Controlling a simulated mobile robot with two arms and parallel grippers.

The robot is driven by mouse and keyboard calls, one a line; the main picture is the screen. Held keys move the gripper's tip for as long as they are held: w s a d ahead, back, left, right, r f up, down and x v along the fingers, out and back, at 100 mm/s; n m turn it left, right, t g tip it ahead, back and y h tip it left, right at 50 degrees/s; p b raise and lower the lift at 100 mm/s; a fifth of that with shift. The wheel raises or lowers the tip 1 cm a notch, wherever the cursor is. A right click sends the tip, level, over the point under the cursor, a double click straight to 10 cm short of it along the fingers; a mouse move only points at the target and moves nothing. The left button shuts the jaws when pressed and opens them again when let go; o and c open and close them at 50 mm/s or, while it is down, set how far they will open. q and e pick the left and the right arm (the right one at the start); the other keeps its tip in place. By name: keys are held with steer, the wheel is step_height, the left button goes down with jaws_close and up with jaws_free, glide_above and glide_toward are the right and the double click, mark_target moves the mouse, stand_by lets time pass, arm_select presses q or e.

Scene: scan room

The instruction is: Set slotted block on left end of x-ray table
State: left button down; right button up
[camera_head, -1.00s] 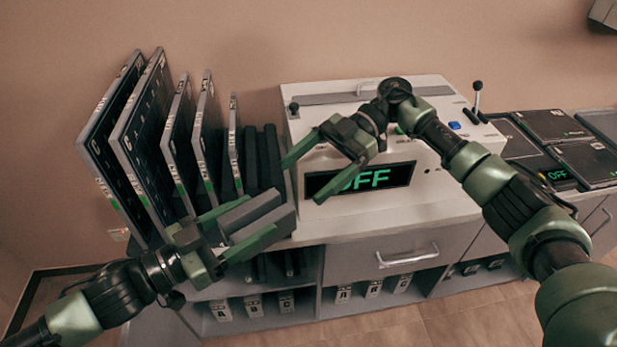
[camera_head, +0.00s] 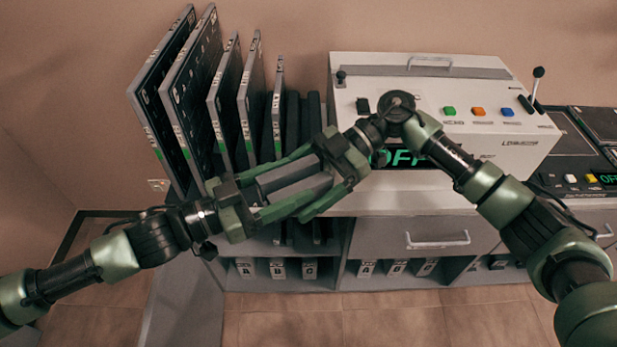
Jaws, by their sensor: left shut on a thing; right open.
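The slotted block (camera_head: 292,186), a grey two-bar piece with a dark slot between the bars, is held in the air in front of the rack and counter. My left gripper (camera_head: 275,190) is shut on it from the left. My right gripper (camera_head: 300,184) is open, with its fingers around the block's right end, overlapping the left gripper's fingers in the picture. I cannot tell whether the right fingers touch it. I cannot identify the x-ray table in this view.
Tall dark panels (camera_head: 196,95) stand upright in a rack on the left. A white console (camera_head: 430,78) with an OFF display and coloured buttons sits on the counter. Below are a drawer (camera_head: 437,236) and labelled shelf bins (camera_head: 278,268). Floor (camera_head: 330,325) shows in front.

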arm_select(q)
steer(key=shift+r, duration=0.15)
arm_select(e)
steer(key=shift+c, duration=0.3)
jaws_close()
arm_select(q)
steer(key=shift+c, duration=1.2)
jaws_free()
arm_select(e)
steer(key=shift+r, duration=0.1)
